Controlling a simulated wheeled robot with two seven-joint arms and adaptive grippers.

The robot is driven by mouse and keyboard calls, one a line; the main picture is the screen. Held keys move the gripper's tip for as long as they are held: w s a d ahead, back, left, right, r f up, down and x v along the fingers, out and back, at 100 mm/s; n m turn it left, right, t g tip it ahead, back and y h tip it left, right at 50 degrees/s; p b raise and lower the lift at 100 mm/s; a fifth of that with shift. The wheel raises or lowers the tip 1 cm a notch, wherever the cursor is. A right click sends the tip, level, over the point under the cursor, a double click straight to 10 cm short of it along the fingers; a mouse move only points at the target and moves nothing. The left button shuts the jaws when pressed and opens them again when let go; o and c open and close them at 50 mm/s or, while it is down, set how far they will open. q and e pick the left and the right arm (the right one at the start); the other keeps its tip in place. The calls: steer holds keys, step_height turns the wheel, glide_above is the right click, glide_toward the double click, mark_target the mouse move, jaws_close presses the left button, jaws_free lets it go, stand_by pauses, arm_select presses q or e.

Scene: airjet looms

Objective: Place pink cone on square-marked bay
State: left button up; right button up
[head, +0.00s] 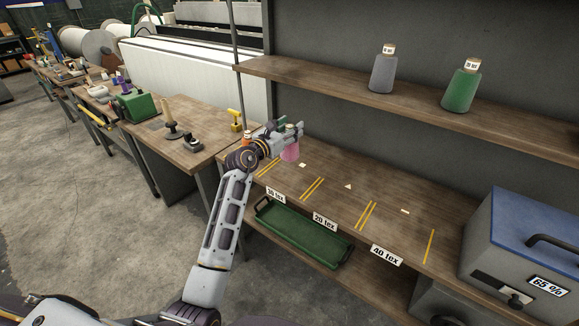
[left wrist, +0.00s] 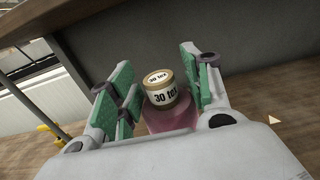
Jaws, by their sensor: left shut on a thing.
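The pink cone (head: 290,151) is in my left gripper (head: 288,132), over the far left part of the lower shelf board. In the left wrist view its tan top and "30 tex" label (left wrist: 165,97) show between the green finger pads of the left gripper (left wrist: 157,72). The fingers are shut on the cone. The square mark (head: 302,165) lies on the board just right of and below the cone. I cannot tell whether the cone's base touches the board; its lower part is hidden in the left wrist view. My right gripper is not in view.
Yellow lines (head: 312,188) divide the board (head: 330,166) into bays. A triangle mark (head: 348,186) and a bar mark (head: 405,211) lie farther right. Grey (head: 383,73) and green (head: 461,90) cones stand on the upper shelf. A green tray (head: 300,238) sits below; a blue-lidded box (head: 525,250) stands right.

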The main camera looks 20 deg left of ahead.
arm_select(q)
step_height(320, 180, down, 4)
steer(key=shift+r, duration=0.1)
steer(key=shift+f, duration=0.3)
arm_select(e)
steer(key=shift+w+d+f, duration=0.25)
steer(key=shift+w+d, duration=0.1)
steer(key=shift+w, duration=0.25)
arm_select(q)
step_height(320, 180, down, 5)
steer(key=shift+r+b, duration=0.1)
steer(key=shift+b, duration=0.65)
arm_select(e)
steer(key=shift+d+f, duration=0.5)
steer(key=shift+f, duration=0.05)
